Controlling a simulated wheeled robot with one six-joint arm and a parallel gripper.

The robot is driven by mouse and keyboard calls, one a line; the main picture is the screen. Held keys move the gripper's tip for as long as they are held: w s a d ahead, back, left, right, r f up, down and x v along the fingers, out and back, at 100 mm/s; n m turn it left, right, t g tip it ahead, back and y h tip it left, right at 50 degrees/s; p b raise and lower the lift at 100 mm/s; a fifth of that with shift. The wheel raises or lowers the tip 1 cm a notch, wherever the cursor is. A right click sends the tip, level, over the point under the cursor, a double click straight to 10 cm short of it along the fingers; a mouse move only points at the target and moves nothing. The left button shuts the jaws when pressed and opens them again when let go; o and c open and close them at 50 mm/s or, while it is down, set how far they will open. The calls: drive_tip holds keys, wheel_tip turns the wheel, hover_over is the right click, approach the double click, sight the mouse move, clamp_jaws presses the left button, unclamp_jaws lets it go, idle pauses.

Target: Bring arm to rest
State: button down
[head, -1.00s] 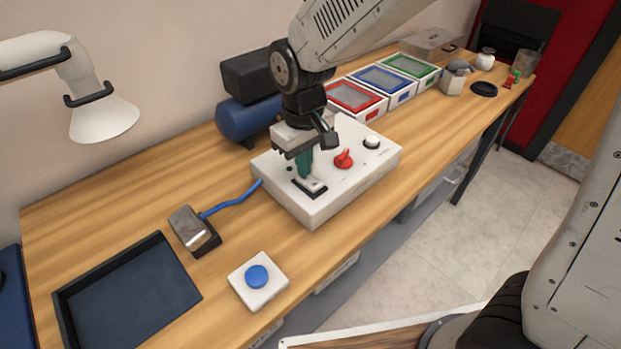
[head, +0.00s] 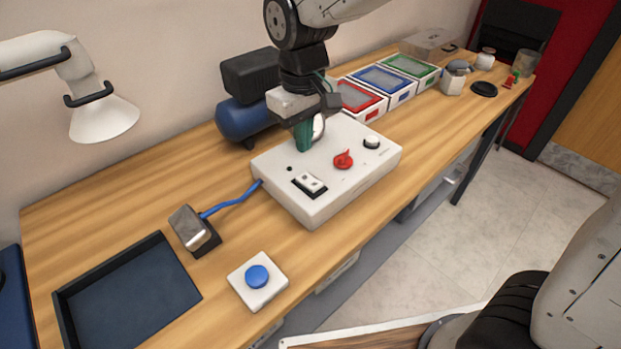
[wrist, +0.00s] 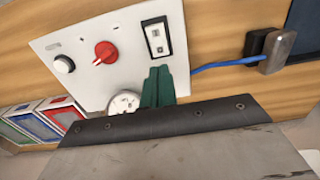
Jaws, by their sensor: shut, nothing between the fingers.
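My gripper (head: 303,136) is shut and empty, with its green fingertips together, above the back part of the white control box (head: 340,195). In the wrist view the fingertips (wrist: 158,86) show just below the rocker switch. The box carries a black-framed white rocker switch (head: 310,184), a red knob (head: 343,160) and a white button (head: 372,142). A round white dial, partly hidden behind the fingers, also shows in the wrist view (wrist: 124,102). The fingers look apart from the switch.
A blue cable (head: 232,201) runs from the box to a metal-topped pedal (head: 194,230). A dark tray (head: 130,290), a blue push button (head: 257,277), a blue compressor (head: 243,118) and a lamp (head: 103,118) stand around. Coloured bins (head: 385,82) are behind right.

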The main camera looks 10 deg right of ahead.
idle(0.3)
drive_tip(key=s, duration=0.1)
drive_tip(key=s+d, duration=0.1)
drive_tip(key=shift+s+d+f+g, duration=0.3)
drive_tip(key=shift+f, duration=0.05)
drive_tip(key=s+d+r+m+t, duration=0.1)
drive_tip(key=s+d+r+m, duration=0.2)
drive_tip(key=s+d, duration=0.5)
drive_tip(key=s+d+r+m+t, duration=0.1)
drive_tip(key=s+d+r+m, duration=0.2)
drive_tip(key=s+d, duration=0.6)
drive_tip(key=shift+d+r+m, duration=0.4)
drive_tip(key=shift+d+r, duration=0.1)
drive_tip(key=shift+d, duration=0.65)
